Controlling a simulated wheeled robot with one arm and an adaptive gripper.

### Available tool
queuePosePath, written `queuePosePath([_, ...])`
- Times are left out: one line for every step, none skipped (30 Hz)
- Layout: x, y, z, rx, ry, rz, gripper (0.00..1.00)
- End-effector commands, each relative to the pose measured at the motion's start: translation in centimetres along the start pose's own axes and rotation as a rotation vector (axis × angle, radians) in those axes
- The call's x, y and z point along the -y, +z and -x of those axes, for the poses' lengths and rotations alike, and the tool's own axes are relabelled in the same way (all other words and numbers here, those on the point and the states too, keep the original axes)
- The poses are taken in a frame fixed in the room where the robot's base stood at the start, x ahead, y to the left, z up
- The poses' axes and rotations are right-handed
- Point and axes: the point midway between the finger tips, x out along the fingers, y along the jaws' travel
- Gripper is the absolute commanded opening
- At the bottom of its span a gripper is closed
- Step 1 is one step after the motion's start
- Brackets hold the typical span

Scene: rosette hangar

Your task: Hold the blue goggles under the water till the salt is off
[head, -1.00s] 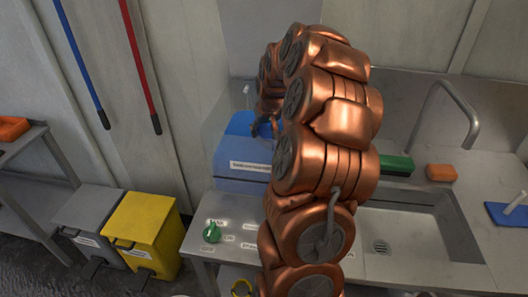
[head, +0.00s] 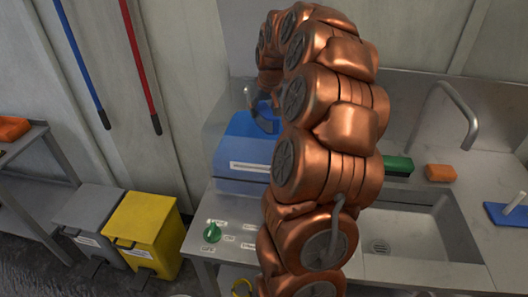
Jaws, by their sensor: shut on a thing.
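My copper arm rises through the middle of the view and bends over toward the back, hiding much of what lies behind it. My gripper (head: 254,100) shows only in part at the arm's far end, above a blue box. It is shut on what look like the blue goggles (head: 266,123), a small blue curved shape partly hidden by the arm. The goggles are over or in front of the box; I cannot tell whether they touch it. No running water and no salt can be made out.
The labelled blue box (head: 240,150) stands on the steel counter. A sink (head: 430,235) with a curved tap (head: 458,100) lies right. A green block (head: 398,166), orange sponge (head: 440,173) and blue tray (head: 505,214) are near it. A green knob (head: 212,231) is front left; yellow bin (head: 142,225) beyond.

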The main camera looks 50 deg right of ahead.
Motion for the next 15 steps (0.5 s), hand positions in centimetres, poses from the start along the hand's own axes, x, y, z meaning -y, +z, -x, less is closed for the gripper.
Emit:
queuePosePath([0.0, -0.3, 0.5, -0.004, 0.001, 0.000, 0.20])
queuePosePath([0.0, -0.4, 0.7, -0.004, 0.001, 0.000, 0.20])
queuePosePath([0.0, -0.6, 1.0, -0.005, 0.001, 0.000, 0.20])
queuePosePath([0.0, -0.6, 1.2, -0.005, 0.001, 0.000, 0.20])
queuePosePath([0.0, -0.7, 1.4, -0.004, 0.001, 0.000, 0.20])
queuePosePath([0.0, -0.8, 1.7, -0.003, 0.001, 0.000, 0.20])
queuePosePath([0.0, -0.8, 1.9, -0.002, 0.000, 0.000, 0.20])
queuePosePath([0.0, -0.9, 2.1, -0.001, 0.000, 0.001, 0.20])
queuePosePath([0.1, -1.0, 2.4, 0.000, -0.001, 0.001, 0.20])
queuePosePath([0.1, -1.1, 2.6, 0.000, -0.001, 0.001, 0.20])
queuePosePath([0.1, -1.2, 2.9, 0.000, -0.001, 0.001, 0.20])
queuePosePath([0.1, -1.4, 3.2, -0.001, 0.000, 0.001, 0.20])
queuePosePath([0.1, -1.5, 3.4, -0.001, 0.000, 0.001, 0.20])
queuePosePath([0.0, -1.6, 3.6, -0.002, 0.000, 0.001, 0.20])
queuePosePath([0.0, -1.8, 3.9, -0.003, 0.000, 0.001, 0.20])
